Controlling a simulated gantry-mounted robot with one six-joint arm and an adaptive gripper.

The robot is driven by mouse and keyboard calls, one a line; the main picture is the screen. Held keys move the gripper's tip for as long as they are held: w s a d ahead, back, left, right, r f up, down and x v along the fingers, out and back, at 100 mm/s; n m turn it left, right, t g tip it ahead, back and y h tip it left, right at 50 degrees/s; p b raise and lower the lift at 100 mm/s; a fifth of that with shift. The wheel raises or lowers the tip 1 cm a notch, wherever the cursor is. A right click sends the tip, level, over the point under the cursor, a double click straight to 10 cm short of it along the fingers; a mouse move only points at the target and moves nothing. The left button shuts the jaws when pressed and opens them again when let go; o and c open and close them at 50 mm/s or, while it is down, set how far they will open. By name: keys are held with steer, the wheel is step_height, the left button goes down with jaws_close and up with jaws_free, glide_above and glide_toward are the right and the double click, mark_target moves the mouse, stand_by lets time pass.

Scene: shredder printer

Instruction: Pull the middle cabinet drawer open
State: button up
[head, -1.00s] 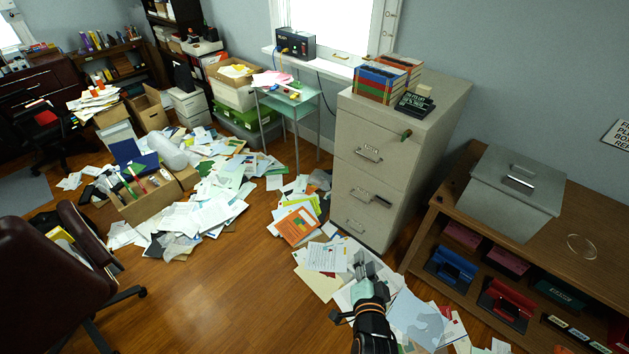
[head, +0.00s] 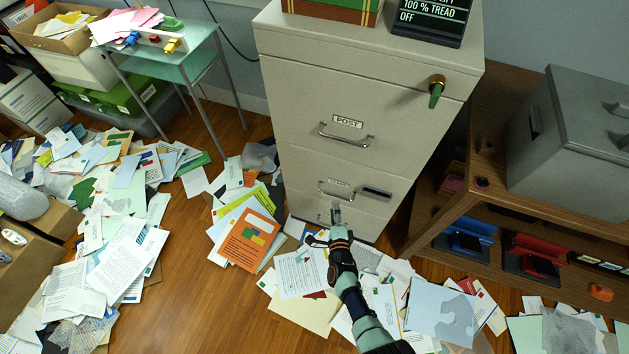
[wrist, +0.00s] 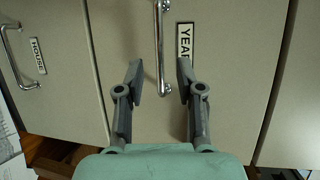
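The grey filing cabinet (head: 355,110) stands in the middle of the head view, its drawers flush with its front. The middle drawer (head: 310,165) has a curved metal handle (head: 322,190) and a small label; the wrist view shows this handle (wrist: 161,50) beside a label reading "YEAR". My gripper (head: 336,208) is in front of the lower cabinet front. In the wrist view my gripper (wrist: 160,78) is open, with one finger on each side of the handle's lower end and gaps visible. I cannot tell how far its tips are from the drawer face.
Above is the "POST" drawer (head: 290,105); the "HOUSE" drawer (wrist: 65,70) shows at left in the wrist view. A green key (head: 436,92) sticks out at upper right. Papers (head: 300,272) cover the floor before the cabinet. A wooden shelf (head: 475,150) stands close on the right.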

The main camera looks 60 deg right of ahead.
mark_target(334, 195)
steer(key=b+x, duration=0.5)
steer(key=x, duration=0.2)
steer(key=shift+d, duration=0.15)
steer(key=shift+s+f, duration=0.1)
jaws_close()
